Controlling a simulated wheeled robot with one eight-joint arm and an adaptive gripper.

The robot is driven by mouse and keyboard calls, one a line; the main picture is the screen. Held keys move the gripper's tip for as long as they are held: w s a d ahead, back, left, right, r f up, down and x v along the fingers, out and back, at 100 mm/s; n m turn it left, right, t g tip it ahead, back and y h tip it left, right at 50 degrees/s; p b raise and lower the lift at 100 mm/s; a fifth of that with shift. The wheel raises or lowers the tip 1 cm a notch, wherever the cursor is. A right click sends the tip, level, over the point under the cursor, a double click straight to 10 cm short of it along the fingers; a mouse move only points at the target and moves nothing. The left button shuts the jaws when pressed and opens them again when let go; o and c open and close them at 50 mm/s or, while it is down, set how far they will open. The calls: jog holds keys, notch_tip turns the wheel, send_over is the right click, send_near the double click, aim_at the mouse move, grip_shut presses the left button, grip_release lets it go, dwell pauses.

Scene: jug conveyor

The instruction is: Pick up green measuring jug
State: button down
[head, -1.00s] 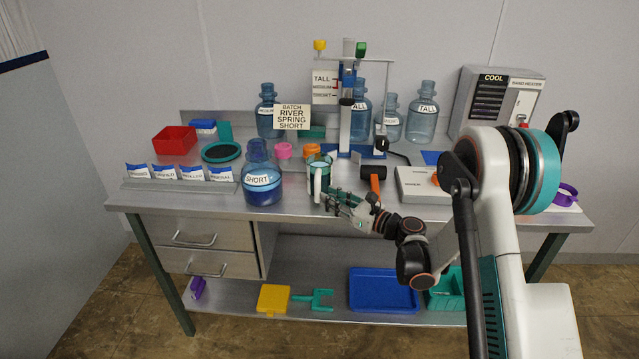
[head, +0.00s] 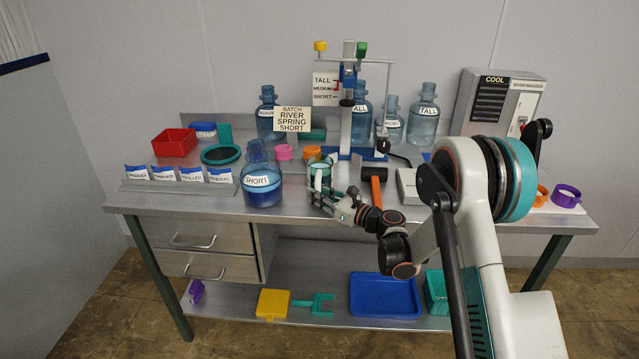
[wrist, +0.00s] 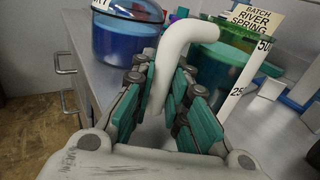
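The green measuring jug (head: 319,168) stands on the bench right of the large SHORT bottle (head: 262,188).
The SHORT bottle also shows close on the left in the wrist view (wrist: 125,30). A hammer with an orange handle (head: 375,188) lies right of the jug. A pink ring (head: 284,152) and an orange ring (head: 312,152) are behind it. The blue-based stand (head: 346,120) rises further back.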

jog(key=shift+r, duration=0.1)
dwell(0.3)
notch_tip(320, 180, up, 20)
jog(key=p, duration=0.6)
